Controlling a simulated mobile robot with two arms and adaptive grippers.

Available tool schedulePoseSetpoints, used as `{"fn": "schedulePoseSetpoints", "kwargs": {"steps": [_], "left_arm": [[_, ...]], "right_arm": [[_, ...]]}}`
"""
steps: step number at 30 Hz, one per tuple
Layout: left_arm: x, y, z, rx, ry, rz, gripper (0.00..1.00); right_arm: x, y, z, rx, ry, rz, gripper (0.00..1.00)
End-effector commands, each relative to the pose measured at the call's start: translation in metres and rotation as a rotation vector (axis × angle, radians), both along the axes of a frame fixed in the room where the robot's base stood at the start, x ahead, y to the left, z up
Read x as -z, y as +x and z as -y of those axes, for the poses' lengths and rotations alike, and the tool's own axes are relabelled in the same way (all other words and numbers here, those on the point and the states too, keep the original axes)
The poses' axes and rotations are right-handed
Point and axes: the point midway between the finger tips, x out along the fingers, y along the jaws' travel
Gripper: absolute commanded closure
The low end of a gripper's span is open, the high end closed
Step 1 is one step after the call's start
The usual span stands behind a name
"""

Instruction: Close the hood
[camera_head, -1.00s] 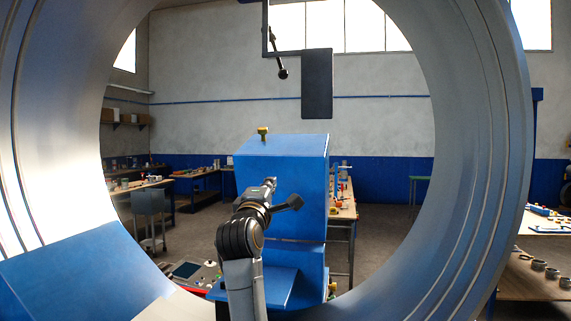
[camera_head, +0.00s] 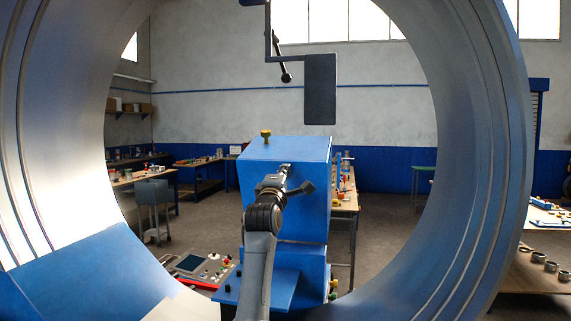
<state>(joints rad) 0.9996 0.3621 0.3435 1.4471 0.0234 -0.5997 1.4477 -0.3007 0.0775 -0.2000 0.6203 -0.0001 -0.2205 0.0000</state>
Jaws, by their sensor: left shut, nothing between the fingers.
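A blue box-shaped housing (camera_head: 285,213) with a yellow knob (camera_head: 266,133) on its top stands in the middle of the view, seen through the ring. Which part is the hood is not clear; no raised lid can be made out. My left gripper (camera_head: 286,170) is in front of the housing's upper part, small and pointing away from me. Its fingers are shut and empty. Whether it touches the housing cannot be told. My left arm hides part of the housing's front. My right gripper is not in view.
A large grey metal ring (camera_head: 480,150) surrounds the view. A dark panel (camera_head: 320,90) and a lever (camera_head: 286,74) hang above the housing. A control panel (camera_head: 205,267) with buttons sits at lower left. Workbenches (camera_head: 540,215) stand right and behind.

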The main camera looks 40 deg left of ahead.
Motion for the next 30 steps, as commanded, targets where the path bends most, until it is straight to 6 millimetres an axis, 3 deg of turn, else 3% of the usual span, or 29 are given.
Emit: {"fn": "schedulePoseSetpoints", "kwargs": {"steps": [19,30], "left_arm": [[-0.006,0.013,-0.008,-0.003,-0.011,-0.014,1.00],[-0.021,0.057,-0.034,-0.004,-0.104,-0.175,1.00]], "right_arm": [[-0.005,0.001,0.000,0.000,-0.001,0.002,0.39],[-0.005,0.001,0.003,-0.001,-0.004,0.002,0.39]]}}
